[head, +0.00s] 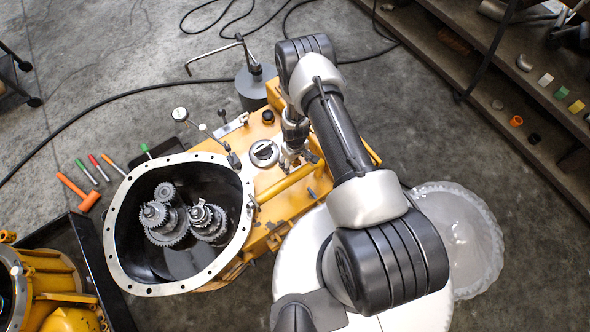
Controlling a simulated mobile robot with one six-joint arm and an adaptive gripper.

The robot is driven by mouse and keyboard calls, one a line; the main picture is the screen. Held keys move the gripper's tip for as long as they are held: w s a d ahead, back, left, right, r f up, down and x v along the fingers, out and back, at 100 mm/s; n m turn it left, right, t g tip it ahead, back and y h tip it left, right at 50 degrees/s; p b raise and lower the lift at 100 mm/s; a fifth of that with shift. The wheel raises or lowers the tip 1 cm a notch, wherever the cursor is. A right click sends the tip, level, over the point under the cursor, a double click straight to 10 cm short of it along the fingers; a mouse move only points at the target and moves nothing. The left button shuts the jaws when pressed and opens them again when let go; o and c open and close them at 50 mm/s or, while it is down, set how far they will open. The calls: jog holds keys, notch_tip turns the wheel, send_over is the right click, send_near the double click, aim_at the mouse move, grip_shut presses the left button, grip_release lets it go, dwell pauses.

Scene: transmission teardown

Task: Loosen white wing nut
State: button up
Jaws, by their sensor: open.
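The yellow transmission housing (268,187) lies in the middle of the head view, with its open bell end facing left. A pale round fitting (263,153) with a raised bar across it sits on top of the housing. It may be the white wing nut, but it is too small to tell. My gripper (290,164) is open and points down at the housing, just right of that fitting and apart from it in the picture. My arm comes in from the lower right. The fingertips are small, and whatever lies directly under them is hidden.
Gears (168,215) show inside the bell. A hammer (80,191) and several coloured markers lie on the floor at left. A grey can with a bent handle (254,88) stands behind the housing. A shelf (480,60) is at upper right.

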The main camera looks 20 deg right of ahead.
notch_tip(320, 180, down, 6)
jog(key=shift+f+b, duration=0.2)
jog(key=shift+b, duration=0.8)
jog(key=c, duration=1)
jog(key=shift+n, duration=0.8)
jog(key=shift+c, duration=0.2)
jog(key=o, duration=1)
jog(key=shift+o, duration=0.2)
notch_tip(320, 180, up, 12)
